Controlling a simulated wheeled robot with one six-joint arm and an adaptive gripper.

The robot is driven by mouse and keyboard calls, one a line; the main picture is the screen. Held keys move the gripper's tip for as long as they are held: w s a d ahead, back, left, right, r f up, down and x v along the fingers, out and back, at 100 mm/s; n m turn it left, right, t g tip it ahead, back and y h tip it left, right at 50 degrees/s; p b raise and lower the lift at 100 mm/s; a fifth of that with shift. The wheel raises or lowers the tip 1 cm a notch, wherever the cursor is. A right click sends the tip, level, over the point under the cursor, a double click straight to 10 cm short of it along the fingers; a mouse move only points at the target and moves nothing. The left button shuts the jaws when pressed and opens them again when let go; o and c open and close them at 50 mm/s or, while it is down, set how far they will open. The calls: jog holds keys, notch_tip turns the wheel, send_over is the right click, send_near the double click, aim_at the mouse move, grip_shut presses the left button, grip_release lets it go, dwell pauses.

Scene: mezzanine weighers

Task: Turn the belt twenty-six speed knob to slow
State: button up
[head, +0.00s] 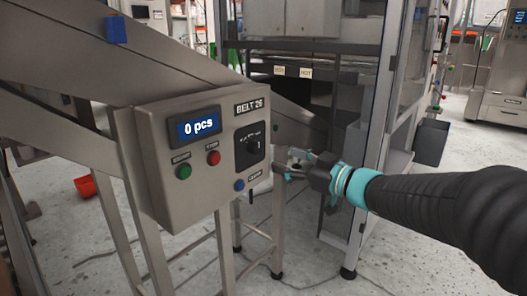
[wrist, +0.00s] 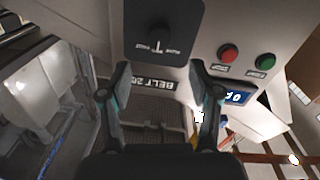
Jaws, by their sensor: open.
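The belt 26 control box (head: 205,205) is a grey steel box in the head view. Its black speed knob (head: 251,146) sits on a dark plate under the "BELT 26" label (head: 250,105). The knob also shows at the top of the wrist view (wrist: 160,33), where the panel appears upside down. Its pointer direction is too small and dark to tell. My gripper (head: 285,165) is right of the box in the head view. In the wrist view, my gripper (wrist: 160,68) is open and empty, its fingers spread below the knob and apart from it.
The panel also carries a "0 pcs" display (head: 198,127), a green button (head: 183,171), a red button (head: 213,158) and a blue button (head: 240,184) below the knob. A glass-sided machine frame (head: 385,90) stands behind my arm. A red bin (head: 86,187) is on the floor at left.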

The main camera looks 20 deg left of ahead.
aim_at(259, 149)
jog(key=x, duration=0.8)
jog(key=shift+w+a, duration=0.15)
jog(key=shift+a, duration=0.2)
jog(key=c, duration=1.1)
